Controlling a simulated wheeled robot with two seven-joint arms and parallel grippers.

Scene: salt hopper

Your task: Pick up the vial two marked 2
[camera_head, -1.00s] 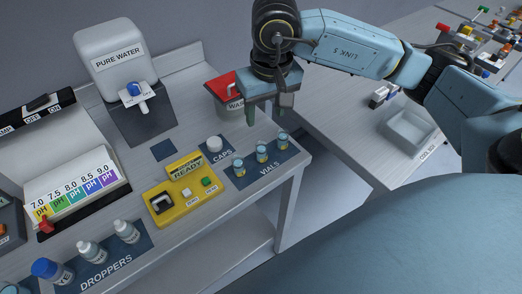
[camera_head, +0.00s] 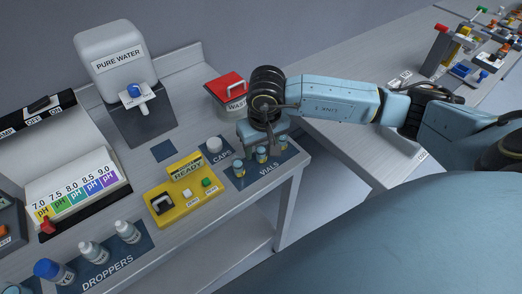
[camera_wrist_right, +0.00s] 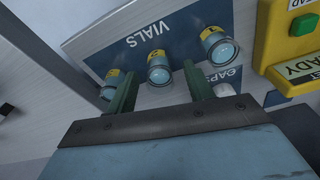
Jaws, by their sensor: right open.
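Three small vials with yellow labels and blue contents stand in a row on the dark VIALS mat (camera_head: 269,168). The middle vial (camera_head: 262,155) also shows in the right wrist view (camera_wrist_right: 159,68). The near-left vial (camera_head: 239,169) and the far-right vial (camera_head: 282,142) stand on either side of it. In the head view the gripper (camera_head: 263,140) is just above and behind the row. Contact cannot be seen.
White caps (camera_head: 214,145) sit just left of the vials. A yellow READY device (camera_head: 178,205) is further left. A red-lidded waste bin (camera_head: 226,93) stands behind the gripper. The table's right edge is close to the far-right vial.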

